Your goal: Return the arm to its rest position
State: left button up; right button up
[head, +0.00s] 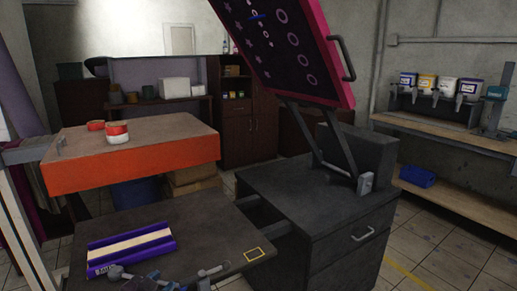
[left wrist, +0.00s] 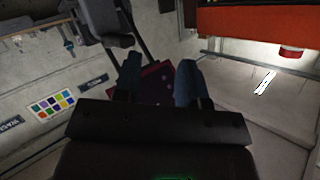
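My left gripper (left wrist: 158,78) shows in the left wrist view with its two dark blue-grey fingers apart. It is open, and nothing is held between them; a dark red panel shows in the background behind the gap. In the head view, grey and blue parts show at the lower edge, in front of the dark table (head: 205,225). They are partly cut off by the frame, so the finger positions are hard to tell there. My right gripper is not seen in either view.
A purple-and-cream tray-like piece (head: 130,250) lies on the dark table. A raised pink-framed screen (head: 275,45) stands tilted over a dark cabinet (head: 325,205). An orange-sided table (head: 135,165) carries red-and-white containers (head: 116,132). Ink dispensers (head: 445,87) stand on the right shelf.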

pick_arm(q)
jog(key=s+a+f+n+g+y, duration=0.1)
jog(key=s+f+n, duration=0.1)
jog(key=s+f, duration=0.3)
jog(key=s+a+f+n+g+y, duration=0.1)
jog(key=s+f, duration=0.5)
jog(key=s, duration=0.7)
jog(key=s+a+f+n+y, duration=0.1)
jog(key=s+f+n+y, duration=0.1)
jog(key=s+f, duration=0.3)
jog(key=s+n, duration=0.1)
jog(key=s, duration=0.3)
jog(key=shift+s+a+f+g, duration=0.2)
jog(key=shift+s+a+g, duration=0.1)
jog(key=shift+g, duration=0.1)
